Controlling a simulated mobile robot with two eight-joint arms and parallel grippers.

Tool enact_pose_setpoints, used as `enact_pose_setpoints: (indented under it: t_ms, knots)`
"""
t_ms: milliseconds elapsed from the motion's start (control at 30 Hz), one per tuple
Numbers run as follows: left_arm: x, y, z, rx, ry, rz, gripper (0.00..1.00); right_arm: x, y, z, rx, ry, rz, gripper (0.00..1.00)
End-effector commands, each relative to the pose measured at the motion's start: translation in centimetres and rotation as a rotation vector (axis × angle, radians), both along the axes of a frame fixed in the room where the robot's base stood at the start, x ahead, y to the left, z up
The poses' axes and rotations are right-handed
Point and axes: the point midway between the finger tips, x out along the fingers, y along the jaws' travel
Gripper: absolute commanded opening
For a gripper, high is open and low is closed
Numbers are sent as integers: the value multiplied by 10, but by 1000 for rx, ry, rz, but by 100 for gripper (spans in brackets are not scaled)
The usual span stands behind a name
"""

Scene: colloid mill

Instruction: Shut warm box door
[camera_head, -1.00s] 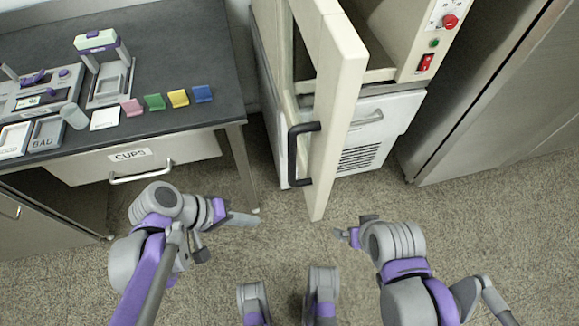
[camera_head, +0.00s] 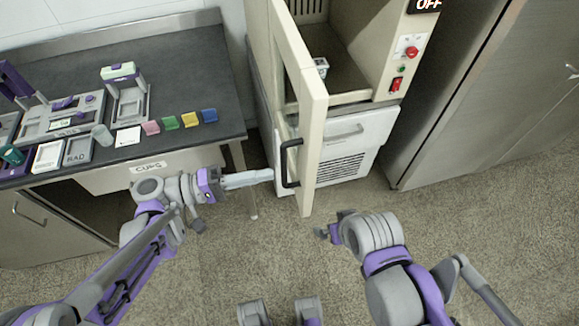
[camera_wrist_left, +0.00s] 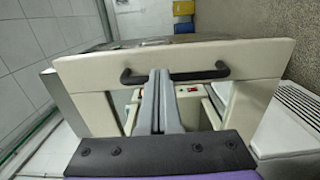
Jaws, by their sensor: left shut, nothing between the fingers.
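The warm box (camera_head: 345,60) is a cream cabinet with a white lower part. Its cream-framed door (camera_head: 312,130) stands open, swung out toward me, with a black bar handle (camera_head: 287,163) on its left face. My left gripper (camera_head: 270,176) is shut and empty, its fingertips close to the handle. In the left wrist view the shut fingers (camera_wrist_left: 158,85) point at the handle (camera_wrist_left: 175,76) and overlap its middle; I cannot tell whether they touch. My right gripper (camera_head: 322,234) is in front of the door's lower end, apart from it; its jaws are too small to read.
A dark-topped bench (camera_head: 190,90) with small coloured trays and devices stands left of the box. A tall grey cabinet (camera_head: 470,110) stands on the right. Inside the box is a small white item (camera_head: 321,66). The speckled floor (camera_head: 240,265) in front is clear.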

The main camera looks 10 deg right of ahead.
Motion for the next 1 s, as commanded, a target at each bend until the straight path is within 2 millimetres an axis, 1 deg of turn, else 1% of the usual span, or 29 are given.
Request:
enact_pose_setpoints:
  t_ms: [33,100,200,333,500,867,1000]
  knots:
    - [-1,-12,1,-1,0,-6,0,0,0,1,0,0,0,100]
    - [-1,-26,1,0,0,-5,0,0,0,2,0,-1,0,100]
    - [-1,-42,1,0,0,-5,0,1,0,4,0,-1,0,100]
    - [0,-57,0,0,0,-2,0,1,0,5,0,-2,0,100]
    - [0,-65,0,1,0,0,0,1,0,6,0,-2,0,100]
    - [0,-66,0,1,0,0,0,1,0,6,0,-2,0,100]
    - [-2,-75,0,1,0,-2,0,1,0,5,0,-2,0,100]
